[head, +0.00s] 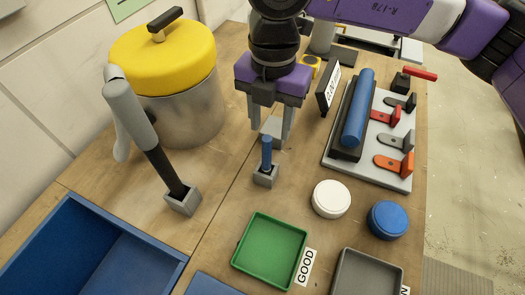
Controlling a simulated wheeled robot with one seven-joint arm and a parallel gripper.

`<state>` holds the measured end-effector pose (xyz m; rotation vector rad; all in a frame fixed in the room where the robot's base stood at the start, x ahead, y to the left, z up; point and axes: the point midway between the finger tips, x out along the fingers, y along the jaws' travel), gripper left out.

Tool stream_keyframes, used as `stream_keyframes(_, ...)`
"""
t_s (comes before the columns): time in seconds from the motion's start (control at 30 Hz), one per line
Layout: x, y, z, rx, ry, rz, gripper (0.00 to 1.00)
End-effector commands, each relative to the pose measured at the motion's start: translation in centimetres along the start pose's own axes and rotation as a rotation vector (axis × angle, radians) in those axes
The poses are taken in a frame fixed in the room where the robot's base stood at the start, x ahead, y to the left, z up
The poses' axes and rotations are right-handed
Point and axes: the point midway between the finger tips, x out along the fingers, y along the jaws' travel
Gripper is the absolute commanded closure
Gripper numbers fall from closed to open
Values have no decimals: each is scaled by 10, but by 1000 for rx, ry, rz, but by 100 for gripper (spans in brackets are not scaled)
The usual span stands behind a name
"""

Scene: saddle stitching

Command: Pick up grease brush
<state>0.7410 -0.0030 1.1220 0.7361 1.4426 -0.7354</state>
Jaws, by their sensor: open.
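A small upright tool with a blue handle (266,151), which I take as the grease brush, stands in a grey block holder (265,177) on the wooden bench. Its lower end is hidden in the holder. My gripper (270,134) points down over it with its purple body above and grey fingers apart. The fingers appear empty. The handle's top shows near fingertip height; I cannot tell whether it is between the fingers or just in front of them.
A larger grey-handled tool (130,112) leans in another grey holder (182,201), beside a yellow-lidded pot (190,108). A rack with a blue cylinder (357,110) and clamps is right. A green tray (270,252), white lid (331,199) and blue lid (387,220) lie in front.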

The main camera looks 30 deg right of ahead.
Motion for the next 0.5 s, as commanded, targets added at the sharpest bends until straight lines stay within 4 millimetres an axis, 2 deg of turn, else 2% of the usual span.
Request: stream_keyframes(0.5,59,7,2,1,0,-1,55)
